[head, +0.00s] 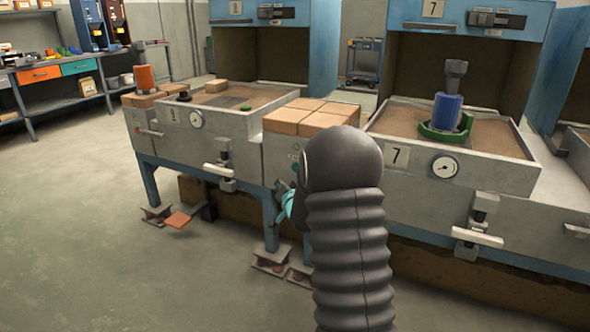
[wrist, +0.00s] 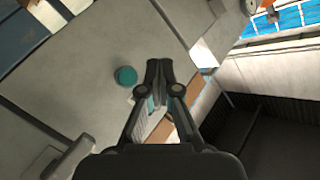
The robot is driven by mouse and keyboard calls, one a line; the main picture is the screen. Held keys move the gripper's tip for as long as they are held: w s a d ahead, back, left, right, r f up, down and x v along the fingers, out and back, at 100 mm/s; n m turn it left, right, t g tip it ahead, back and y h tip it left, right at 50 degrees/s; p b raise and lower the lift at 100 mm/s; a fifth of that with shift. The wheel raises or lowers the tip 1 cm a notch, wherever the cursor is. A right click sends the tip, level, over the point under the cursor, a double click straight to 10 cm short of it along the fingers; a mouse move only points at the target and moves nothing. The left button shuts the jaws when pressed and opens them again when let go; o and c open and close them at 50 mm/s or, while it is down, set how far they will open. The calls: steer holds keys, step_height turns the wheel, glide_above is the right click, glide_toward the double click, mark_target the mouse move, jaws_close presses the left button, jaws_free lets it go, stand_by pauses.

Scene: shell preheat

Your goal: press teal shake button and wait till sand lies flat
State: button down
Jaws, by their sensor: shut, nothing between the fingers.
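The teal button (wrist: 125,76) is a round cap on a grey panel in the wrist view. My gripper (wrist: 157,66) is shut and empty, its tips just right of the button in the picture; I cannot tell whether they touch anything. In the head view my dark arm hides most of the gripper and the panel behind it. The sand (head: 490,128) in the box numbered 7 shows around a green ring (head: 447,132) with a blue cylinder (head: 446,111) and a grey piece on top. I cannot tell how flat the sand is.
A second sand box (head: 245,122) stands to the left, with a tan block (head: 216,86) on its sand. Tan blocks (head: 310,116) cover the top between the boxes. Pedals (head: 270,260) stand low in front. The floor (head: 90,225) at left is clear.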

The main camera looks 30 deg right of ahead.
steer(key=shift+w+d+p, duration=0.4)
steer(key=shift+w+d, duration=0.45)
steer(key=shift+d, duration=0.25)
steer(key=shift+w+d+p, duration=0.4)
steer(key=shift+w+d, duration=0.4)
steer(key=shift+d, duration=0.3)
steer(key=shift+w+d+p, duration=0.4)
steer(key=shift+w+d, duration=0.45)
steer(key=shift+d, duration=0.25)
steer(key=shift+w+d, duration=0.15)
steer(key=shift+w+d, duration=0.15)
steer(key=shift+w, duration=0.05)
steer(key=shift+w+d, duration=0.25)
steer(key=shift+d, duration=0.1)
steer(key=shift+s+a, duration=0.1)
steer(key=shift+s+a+b, duration=0.45)
steer(key=shift+a+b, duration=0.1)
steer(key=shift+b, duration=0.05)
steer(key=shift+s+a+b, duration=0.65)
steer(key=shift+s+a, duration=0.15)
steer(key=shift+a, duration=0.2)
steer(key=shift+s+a+b, duration=0.6)
steer(key=shift+s+a, duration=0.15)
steer(key=shift+a, duration=0.25)
